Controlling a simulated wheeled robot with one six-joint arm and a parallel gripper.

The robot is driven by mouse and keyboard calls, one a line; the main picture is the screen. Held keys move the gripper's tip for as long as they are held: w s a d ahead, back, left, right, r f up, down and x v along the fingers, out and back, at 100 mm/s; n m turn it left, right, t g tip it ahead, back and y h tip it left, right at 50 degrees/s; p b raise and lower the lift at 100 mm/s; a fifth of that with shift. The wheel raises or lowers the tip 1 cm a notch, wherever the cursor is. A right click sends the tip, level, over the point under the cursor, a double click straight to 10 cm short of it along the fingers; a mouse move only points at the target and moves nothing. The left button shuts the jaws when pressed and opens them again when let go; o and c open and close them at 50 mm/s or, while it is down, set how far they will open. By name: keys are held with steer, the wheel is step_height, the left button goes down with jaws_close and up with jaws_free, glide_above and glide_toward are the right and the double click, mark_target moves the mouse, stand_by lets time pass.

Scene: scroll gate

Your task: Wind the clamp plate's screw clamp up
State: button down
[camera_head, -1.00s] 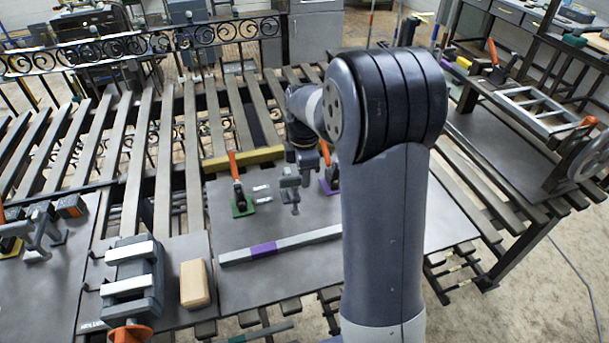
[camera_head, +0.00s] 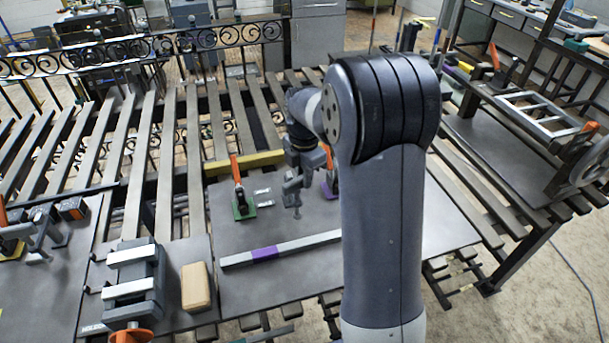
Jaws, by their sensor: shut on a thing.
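The clamp plate (camera_head: 225,275) is a dark flat plate in the middle of the bench. On it stands the grey screw clamp (camera_head: 292,187), upright, near the far right part. My gripper (camera_head: 304,168) comes down from above at the clamp's top and is shut there on the screw's top end; the fingertips are small and partly merged with the grey clamp. The handle itself is hidden by the gripper. My arm covers the plate's right part.
An orange-handled toggle clamp on a green base (camera_head: 240,200) stands left of the screw clamp. Another, on a purple base (camera_head: 330,183), stands close on its right. A grey bar with a purple band (camera_head: 290,246) lies in front. A vise (camera_head: 135,285) and wooden block (camera_head: 195,287) are left.

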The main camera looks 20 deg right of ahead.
steer(key=shift+s+f, duration=0.15)
steer(key=shift+f, duration=0.1)
steer(key=c, duration=1.4)
jaws_free()
steer(key=shift+r, duration=0.1)
steer(key=shift+o, duration=0.2)
steer(key=shift+r, duration=0.1)
step_height(320, 180, up, 11)
steer(key=b, duration=0.1)
steer(key=shift+f, duration=0.2)
